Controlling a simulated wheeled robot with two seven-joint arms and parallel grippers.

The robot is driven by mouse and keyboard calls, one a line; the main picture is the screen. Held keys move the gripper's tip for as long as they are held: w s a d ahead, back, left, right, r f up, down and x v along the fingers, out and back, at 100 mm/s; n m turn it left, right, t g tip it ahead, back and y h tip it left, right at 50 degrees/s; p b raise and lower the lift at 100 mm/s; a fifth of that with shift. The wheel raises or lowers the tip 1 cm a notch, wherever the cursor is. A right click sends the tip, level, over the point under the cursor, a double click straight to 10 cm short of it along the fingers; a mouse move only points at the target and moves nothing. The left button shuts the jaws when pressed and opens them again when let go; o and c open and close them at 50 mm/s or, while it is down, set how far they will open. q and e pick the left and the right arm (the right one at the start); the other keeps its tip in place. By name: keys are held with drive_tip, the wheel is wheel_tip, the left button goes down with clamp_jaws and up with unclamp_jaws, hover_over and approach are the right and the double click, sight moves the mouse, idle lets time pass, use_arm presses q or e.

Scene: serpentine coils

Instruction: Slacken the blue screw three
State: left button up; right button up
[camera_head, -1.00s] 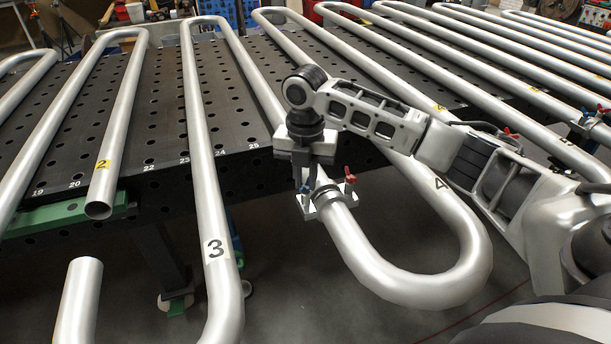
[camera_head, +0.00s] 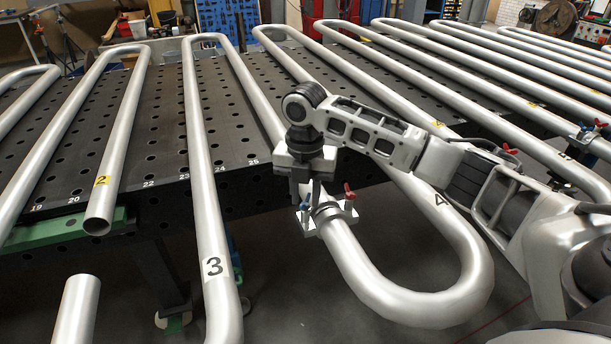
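A silver pipe clamp (camera_head: 327,216) sits around a bent pipe (camera_head: 375,280) just off the table's front edge. It has a blue screw (camera_head: 305,206) on its left and a red screw (camera_head: 349,194) on its right. My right gripper (camera_head: 313,192) points down just above the clamp, close to the blue screw. Its fingers are partly hidden by its body, and I cannot tell whether they are open, shut or touching the screw. The number 4 is on this pipe's bend; the number 3 is on the pipe to the left (camera_head: 213,265). My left gripper is not in view.
A dark perforated table (camera_head: 160,130) carries several parallel coil pipes. Another clamp (camera_head: 592,135) with blue and red screws stands at the far right. A cut pipe end (camera_head: 76,312) rises at the lower left. Floor shows below the clamp.

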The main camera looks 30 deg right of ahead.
sight(305, 198)
wheel_tip(305, 198, up, 16)
drive_tip(key=shift+f, duration=0.2)
idle(0.4)
